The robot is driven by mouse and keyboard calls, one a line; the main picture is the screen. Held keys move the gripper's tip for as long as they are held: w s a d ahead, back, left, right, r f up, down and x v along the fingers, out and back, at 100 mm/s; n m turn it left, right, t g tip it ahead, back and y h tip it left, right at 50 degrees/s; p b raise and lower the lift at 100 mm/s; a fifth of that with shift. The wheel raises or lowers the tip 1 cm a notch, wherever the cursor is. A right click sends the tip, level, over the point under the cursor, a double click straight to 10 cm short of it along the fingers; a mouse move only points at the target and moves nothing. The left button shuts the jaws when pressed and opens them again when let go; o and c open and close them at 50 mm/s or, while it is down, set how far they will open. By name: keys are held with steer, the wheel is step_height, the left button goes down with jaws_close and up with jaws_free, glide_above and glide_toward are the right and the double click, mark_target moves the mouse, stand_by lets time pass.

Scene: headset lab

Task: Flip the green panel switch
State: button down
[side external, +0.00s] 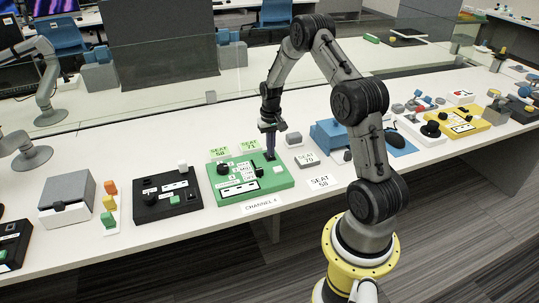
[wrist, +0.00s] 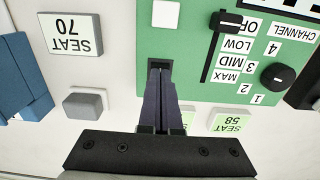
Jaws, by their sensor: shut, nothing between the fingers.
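The green panel (side external: 275,180) lies on the long white table in the side view. In the wrist view the green panel (wrist: 190,60) fills the upper right, with a white square button (wrist: 166,14), a black slider marked OFF, LOW, MID and MAX (wrist: 229,21), and a black knob (wrist: 278,77) with channel numbers. My gripper (wrist: 160,76) is shut and empty, its purple fingers pointing at a small dark square (wrist: 158,63) at the panel's edge. The fingertips largely cover this square, so I cannot tell the switch's position or whether they touch it. In the side view my gripper (side external: 270,156) is over the panel's far edge.
A black panel (side external: 167,203) stands to the left of the green one. A SEAT 70 block (wrist: 70,34) and a grey block (wrist: 86,103) sit beside the panel. Green SEAT labels (side external: 220,153) stand behind it. A blue block (side external: 328,133) is to the right.

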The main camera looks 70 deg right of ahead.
steer(key=shift+f, duration=0.45)
stand_by(0.3)
steer(key=shift+r, duration=3.5)
